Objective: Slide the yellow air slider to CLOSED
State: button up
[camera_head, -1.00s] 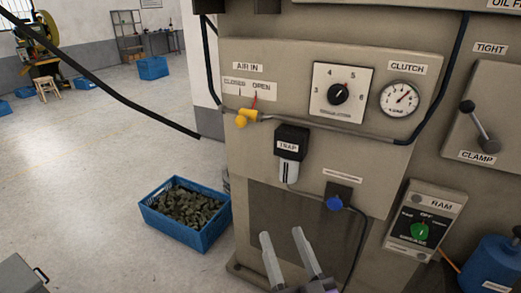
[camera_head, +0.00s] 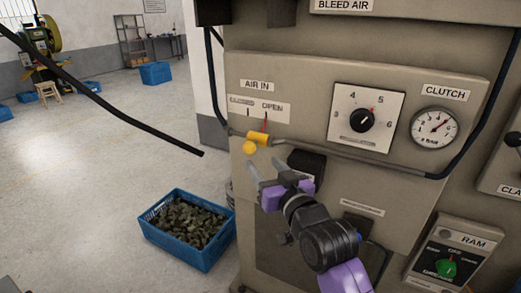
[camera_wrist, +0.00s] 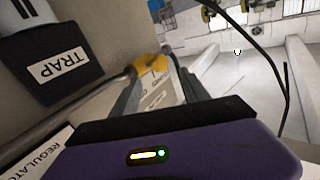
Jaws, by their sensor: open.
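The yellow air slider (camera_head: 258,139) sits on the grey pipe under the AIR IN label (camera_head: 257,85). Its red pointer is at the OPEN mark, and a round yellow knob (camera_head: 249,148) hangs at its lower left. The CLOSED/OPEN plate (camera_head: 259,107) is just above it, with CLOSED on the left. My gripper (camera_head: 266,168) is open and empty, its fingers pointing up just below the slider, apart from it as far as I can tell. In the wrist view the yellow slider (camera_wrist: 147,62) shows beyond the fingers, partly hidden by them.
The black TRAP unit (camera_head: 308,166) is right beside my gripper, partly hidden by it; it also shows in the wrist view (camera_wrist: 58,72). The pipe (camera_head: 350,153) runs right below the regulator dial (camera_head: 362,120). A blue crate (camera_head: 203,253) of parts stands on the floor at left.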

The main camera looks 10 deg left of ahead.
aim_at(252, 151)
jog(key=shift+p+x, duration=0.85)
jog(key=shift+x, duration=3.05)
jog(key=shift+f, duration=0.1)
grip_shut()
